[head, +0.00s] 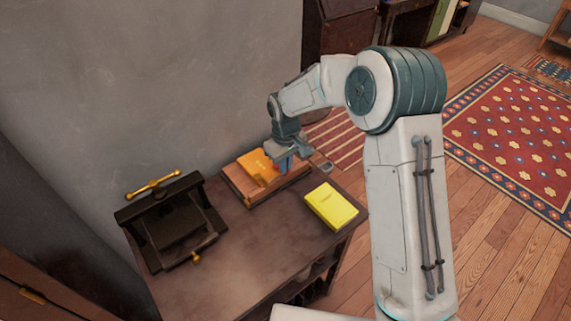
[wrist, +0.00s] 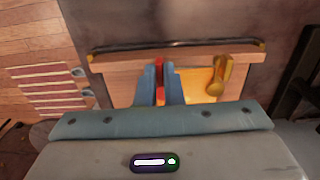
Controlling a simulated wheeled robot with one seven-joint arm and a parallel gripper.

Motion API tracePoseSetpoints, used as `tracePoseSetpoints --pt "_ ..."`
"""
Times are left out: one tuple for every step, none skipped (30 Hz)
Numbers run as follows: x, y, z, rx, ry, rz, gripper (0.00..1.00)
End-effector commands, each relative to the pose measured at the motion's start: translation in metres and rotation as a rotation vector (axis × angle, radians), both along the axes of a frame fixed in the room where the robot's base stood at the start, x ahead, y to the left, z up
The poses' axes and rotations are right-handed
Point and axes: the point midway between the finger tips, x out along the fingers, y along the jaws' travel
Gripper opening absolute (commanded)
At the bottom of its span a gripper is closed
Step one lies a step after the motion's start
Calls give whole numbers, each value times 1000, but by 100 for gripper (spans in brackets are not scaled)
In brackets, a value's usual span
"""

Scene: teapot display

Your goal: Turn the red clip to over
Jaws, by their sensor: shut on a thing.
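The red clip (wrist: 159,68) shows in the wrist view between my two blue fingers, at the edge of a wooden board (wrist: 120,80). My gripper (wrist: 160,86) is shut on the clip. A gold clip (wrist: 222,76) sits to the right of it on the same board, over an orange-yellow sheet (wrist: 200,93). In the head view my gripper (head: 284,163) is at the right part of the wooden board (head: 240,186), which lies on the dark table. The clip is mostly hidden there by my fingers.
A yellow book (head: 331,206) lies on the dark table (head: 235,250) right of the board. A black press with gold handles (head: 177,226) stands at the left. The grey wall (head: 150,80) rises close behind the table. The table's front middle is clear.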

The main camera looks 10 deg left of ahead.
Motion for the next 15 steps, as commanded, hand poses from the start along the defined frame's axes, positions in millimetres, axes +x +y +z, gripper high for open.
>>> tracePoseSetpoints --pt "1 1 2 2 -5 4 0" --pt "1 1 2 2 -5 4 0" --pt "1 1 2 2 -5 5 0" --pt "1 1 2 2 -5 5 0" --pt "1 1 2 2 -5 5 0" --pt "1 1 2 2 -5 5 0" --pt "1 1 2 2 -5 4 0" --pt "1 1 2 2 -5 4 0" --pt "1 1 2 2 -5 4 0" --pt "1 1 2 2 -5 4 10" --pt "1 1 2 2 -5 4 18" --pt "1 1 2 2 -5 4 29" --pt "1 1 1 2 -4 4 29" --pt "1 1 1 2 -3 4 29" --pt "1 1 1 2 -3 3 29"
